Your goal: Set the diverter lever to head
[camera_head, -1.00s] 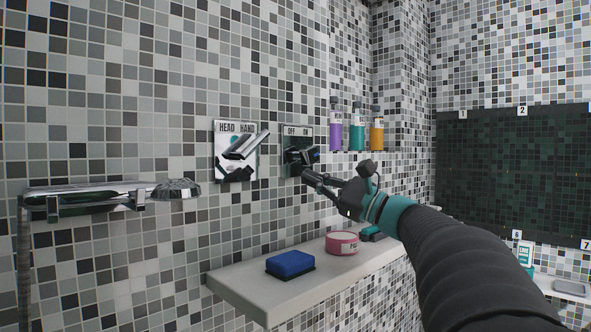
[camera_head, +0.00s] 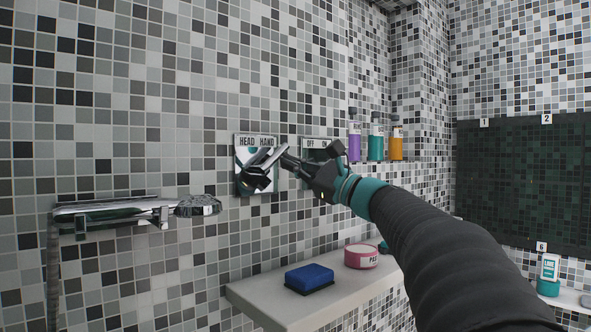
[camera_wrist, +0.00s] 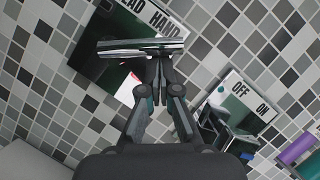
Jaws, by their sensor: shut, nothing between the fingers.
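The diverter plate (camera_head: 243,178), labelled HEAD on the left and HAND on the right, is on the tiled wall; it also shows in the wrist view (camera_wrist: 104,68). Its chrome lever (camera_head: 262,158) slants up to the right, towards HAND. In the wrist view the lever (camera_wrist: 120,46) lies across the plate, just beyond my fingertips. My gripper (camera_head: 286,153) is shut and empty, at the right side of the lever. In the wrist view its closed fingertips (camera_wrist: 158,60) overlap the lever's edge; I cannot tell whether they touch it.
An OFF/ON plate (camera_head: 311,144) is just right, partly behind my gripper; it also shows in the wrist view (camera_wrist: 243,103). A hand shower (camera_head: 130,212) hangs at left. Below, a ledge (camera_head: 262,309) holds a blue sponge (camera_head: 309,278) and pink tub (camera_head: 361,256). Bottles (camera_head: 375,143) stand at right.

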